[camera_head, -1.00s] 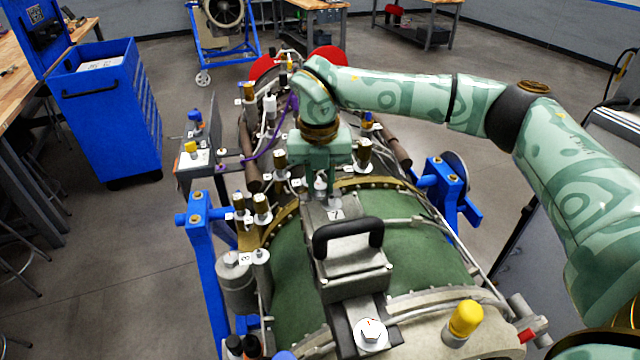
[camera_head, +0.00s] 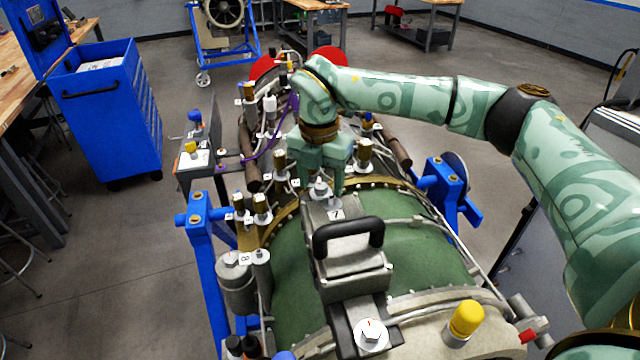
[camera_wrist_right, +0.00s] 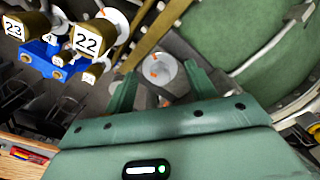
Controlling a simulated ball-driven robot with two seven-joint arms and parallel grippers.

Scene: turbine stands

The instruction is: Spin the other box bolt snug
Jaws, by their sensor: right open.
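The grey box (camera_head: 352,270) with a black handle (camera_head: 348,236) sits on the green turbine casing. Its far bolt (camera_head: 320,187) stands on the far tab beside the number 7 label. My right gripper (camera_head: 322,185) is open, pointing down at this bolt with a finger to each side. In the right wrist view the bolt head (camera_wrist_right: 159,68), with orange marks, shows between the spread fingers, apart from both. The near bolt (camera_head: 371,334) sits on the near tab, with a small red mark on its head. My left gripper is not in view.
Brass fittings (camera_head: 262,207) and grey pipes crowd the casing left of the gripper. A yellow-capped fitting (camera_head: 466,318) stands at the near right. Blue stand posts (camera_head: 205,265) flank the turbine. A blue tool cart (camera_head: 110,110) stands on the floor at left.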

